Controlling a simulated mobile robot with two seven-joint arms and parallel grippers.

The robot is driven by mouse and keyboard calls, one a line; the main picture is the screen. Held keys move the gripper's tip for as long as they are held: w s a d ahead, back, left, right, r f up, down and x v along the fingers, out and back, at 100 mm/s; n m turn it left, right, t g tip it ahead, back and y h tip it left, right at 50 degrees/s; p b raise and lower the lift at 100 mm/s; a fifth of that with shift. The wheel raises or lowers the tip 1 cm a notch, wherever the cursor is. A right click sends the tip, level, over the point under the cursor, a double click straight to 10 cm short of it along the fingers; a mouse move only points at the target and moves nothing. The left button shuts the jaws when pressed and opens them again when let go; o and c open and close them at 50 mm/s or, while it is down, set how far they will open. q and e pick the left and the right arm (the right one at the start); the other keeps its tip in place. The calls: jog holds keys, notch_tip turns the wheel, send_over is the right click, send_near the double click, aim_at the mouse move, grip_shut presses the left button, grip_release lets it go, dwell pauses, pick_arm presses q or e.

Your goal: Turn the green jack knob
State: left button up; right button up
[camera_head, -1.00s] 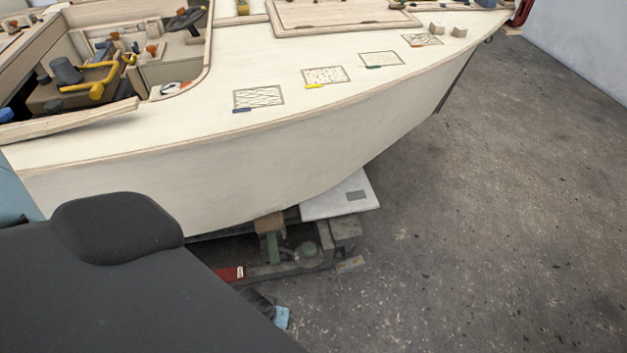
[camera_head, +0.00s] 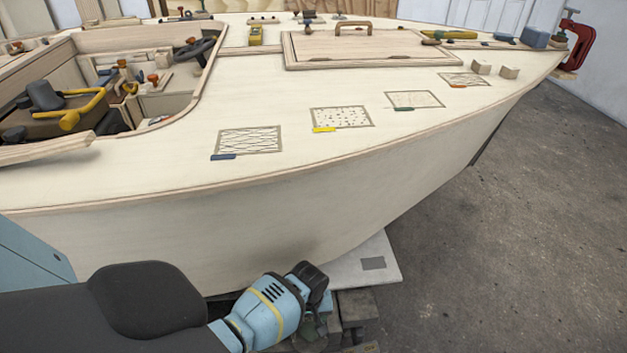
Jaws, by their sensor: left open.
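My left gripper (camera_head: 315,285), dark at the end of a light blue wrist with a yellow stripe, is low beside the hull at the bottom centre of the head view. It is open, though the gap between its fingers is hard to make out. It is over the jack and stand area under the hull. A dull green part of the jack (camera_head: 309,328) shows just below the gripper, mostly covered by it. I cannot tell whether the gripper touches the knob. My right gripper is out of view.
The plywood hull (camera_head: 300,225) overhangs this spot closely. A white board (camera_head: 385,262) lies beneath it, right of the gripper. Dark support blocks (camera_head: 357,308) stand below. The concrete floor (camera_head: 500,270) to the right is clear. A red clamp (camera_head: 577,45) grips the bow.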

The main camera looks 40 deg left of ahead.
aim_at(310, 329)
pick_arm(q)
jog(key=shift+w+a, duration=0.1)
jog(key=shift+w, duration=0.05)
jog(key=shift+f, duration=0.2)
notch_tip(310, 329, down, 6)
jog(key=b, duration=0.3)
jog(key=shift+b, duration=0.35)
jog(key=shift+f+b, duration=0.35)
jog(key=shift+f, duration=0.2)
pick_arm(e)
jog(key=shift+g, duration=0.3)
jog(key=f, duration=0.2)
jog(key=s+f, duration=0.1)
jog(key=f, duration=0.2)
